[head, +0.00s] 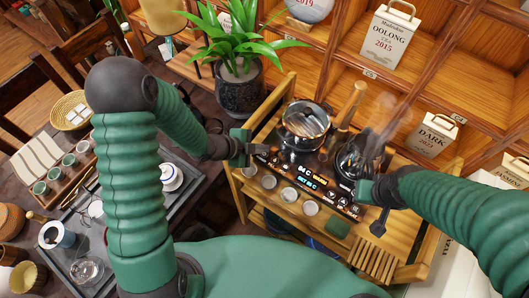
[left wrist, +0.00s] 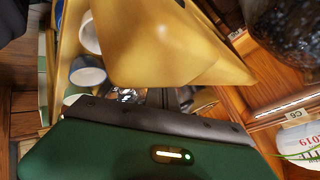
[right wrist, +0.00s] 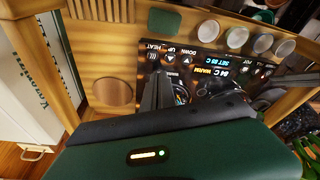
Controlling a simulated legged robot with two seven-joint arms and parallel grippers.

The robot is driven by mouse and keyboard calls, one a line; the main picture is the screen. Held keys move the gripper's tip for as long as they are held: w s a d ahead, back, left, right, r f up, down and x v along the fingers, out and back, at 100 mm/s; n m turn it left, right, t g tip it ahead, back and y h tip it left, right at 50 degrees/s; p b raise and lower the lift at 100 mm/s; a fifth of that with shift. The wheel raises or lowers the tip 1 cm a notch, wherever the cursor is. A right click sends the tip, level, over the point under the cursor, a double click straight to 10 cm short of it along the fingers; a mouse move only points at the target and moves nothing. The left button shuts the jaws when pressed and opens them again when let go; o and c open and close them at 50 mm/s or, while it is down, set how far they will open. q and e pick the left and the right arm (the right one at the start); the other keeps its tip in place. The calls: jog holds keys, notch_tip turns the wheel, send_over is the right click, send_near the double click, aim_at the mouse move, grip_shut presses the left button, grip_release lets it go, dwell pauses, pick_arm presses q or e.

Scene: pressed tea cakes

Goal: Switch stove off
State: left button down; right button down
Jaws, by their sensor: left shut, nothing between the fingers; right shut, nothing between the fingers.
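The stove is a black panel with a lit display (head: 309,179) on a wooden cart, showing a temperature near 84 C and a set value of 85 C. In the right wrist view its panel (right wrist: 212,68) reads WARM, with HEAT, UP and DOWN labels. My right gripper (right wrist: 163,90) is shut and empty, its fingertips over the panel near the HEAT and UP labels; contact cannot be told. In the head view the right gripper (head: 362,189) is at the panel's right end. My left gripper (head: 258,148) is shut and empty by the cart's left edge, left of the panel.
A glass pot (head: 305,122) and a dark steaming vessel (head: 350,157) stand behind the panel. Several small cups (head: 289,194) line the cart's front. A potted plant (head: 239,88) stands behind the left gripper. A tea tray (head: 196,188) is at left.

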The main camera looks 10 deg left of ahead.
aim_at(262, 155)
pick_arm(q)
jog(key=shift+f, duration=0.35)
jog(key=shift+f+b, duration=0.3)
jog(key=shift+b, duration=0.2)
dwell(0.3)
jog(key=shift+r, duration=0.15)
jog(key=shift+s+r+p, duration=0.1)
jog(key=shift+r+p, duration=0.45)
jog(key=shift+p, duration=0.15)
jog(key=shift+r, duration=0.1)
notch_tip(262, 155, up, 5)
jog(key=p, duration=0.4)
jog(key=shift+p, duration=0.4)
